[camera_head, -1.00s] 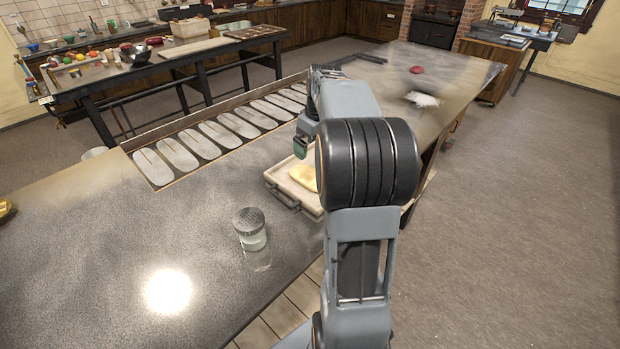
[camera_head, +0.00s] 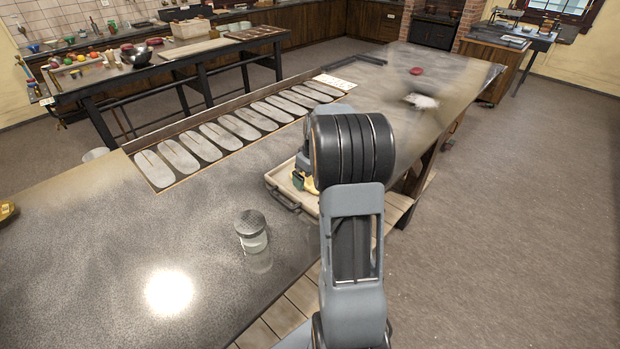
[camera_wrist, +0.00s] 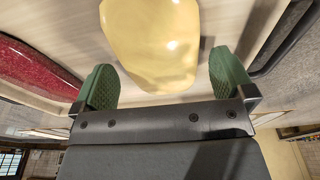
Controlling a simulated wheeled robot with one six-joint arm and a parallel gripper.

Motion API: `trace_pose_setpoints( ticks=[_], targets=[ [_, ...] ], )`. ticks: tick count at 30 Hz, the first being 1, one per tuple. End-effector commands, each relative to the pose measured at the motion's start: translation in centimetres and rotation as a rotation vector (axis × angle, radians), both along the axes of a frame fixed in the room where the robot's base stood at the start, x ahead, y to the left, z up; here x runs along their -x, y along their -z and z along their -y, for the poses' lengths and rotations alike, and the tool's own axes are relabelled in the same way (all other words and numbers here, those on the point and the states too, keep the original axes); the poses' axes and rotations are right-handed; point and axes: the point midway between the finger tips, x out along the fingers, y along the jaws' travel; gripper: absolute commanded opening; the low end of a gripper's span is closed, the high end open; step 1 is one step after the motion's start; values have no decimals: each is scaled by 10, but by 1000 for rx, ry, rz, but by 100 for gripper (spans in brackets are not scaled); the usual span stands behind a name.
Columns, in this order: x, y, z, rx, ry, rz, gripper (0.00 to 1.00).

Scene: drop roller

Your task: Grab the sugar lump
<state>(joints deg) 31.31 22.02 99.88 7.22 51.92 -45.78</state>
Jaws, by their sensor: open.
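The sugar lump, as I take it, is a smooth pale yellow lump (camera_wrist: 150,45) lying in a pale shallow tray (camera_head: 280,195). A bit of it shows beside my gripper in the head view (camera_head: 311,187). My gripper (camera_wrist: 163,75) is open, with a green ridged finger on each side of the lump's near end. Gaps show between the fingers and the lump, so nothing is gripped. In the head view my arm hides much of the tray and lump.
A glossy red piece (camera_wrist: 35,68) lies left of the lump in the wrist view. A glass shaker (camera_head: 250,230) stands on the counter left of the tray. A board of grey oval slots (camera_head: 215,135) lies behind. A red lump (camera_head: 416,71) and white pile (camera_head: 421,101) are farther back.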

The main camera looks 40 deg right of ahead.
Motion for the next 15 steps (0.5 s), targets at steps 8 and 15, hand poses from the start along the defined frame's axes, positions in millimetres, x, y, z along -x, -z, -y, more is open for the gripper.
trace_pose_setpoints(
  ticks=[8,15],
  targets=[
    [-1,7,0,0,0,1,100],
    [-1,6,0,0,0,1,85]
  ],
)
